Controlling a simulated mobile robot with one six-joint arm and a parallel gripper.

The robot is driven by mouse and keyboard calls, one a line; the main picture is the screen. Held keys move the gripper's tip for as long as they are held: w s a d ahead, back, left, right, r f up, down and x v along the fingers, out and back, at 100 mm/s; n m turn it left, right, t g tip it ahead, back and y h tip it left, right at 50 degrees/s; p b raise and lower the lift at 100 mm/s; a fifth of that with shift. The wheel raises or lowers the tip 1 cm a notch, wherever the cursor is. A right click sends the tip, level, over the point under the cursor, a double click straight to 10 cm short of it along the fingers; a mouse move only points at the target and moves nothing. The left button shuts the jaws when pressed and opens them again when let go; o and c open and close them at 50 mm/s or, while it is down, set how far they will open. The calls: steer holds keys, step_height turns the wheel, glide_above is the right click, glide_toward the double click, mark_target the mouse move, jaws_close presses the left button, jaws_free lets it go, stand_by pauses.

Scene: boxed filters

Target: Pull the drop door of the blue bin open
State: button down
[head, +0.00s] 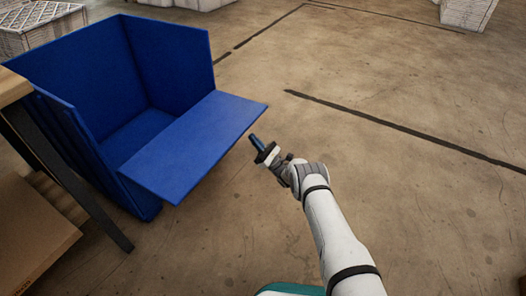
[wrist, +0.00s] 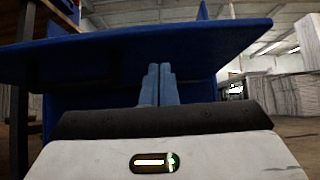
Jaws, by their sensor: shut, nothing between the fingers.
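The blue bin (head: 82,75) stands on the floor at the left of the head view, empty inside as far as I see. Its drop door (head: 195,145) is folded down and out, lying about level toward my arm. My gripper (head: 255,141) is just off the door's outer edge, to its right in the head view. In the wrist view the door (wrist: 230,42) spans the upper part, seen edge-on from slightly below, and my fingers (wrist: 159,85) point toward the bin under it. The fingers are together with nothing between them. I cannot tell whether they touch the door.
A wooden-topped table (head: 14,88) with dark legs stands close at the left, with a cardboard box (head: 30,235) beneath it. White filter stacks (head: 468,13) stand far back. The floor (head: 400,190) to the right is clear, with dark lines.

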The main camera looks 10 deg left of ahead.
steer(key=shift+r, duration=1.55)
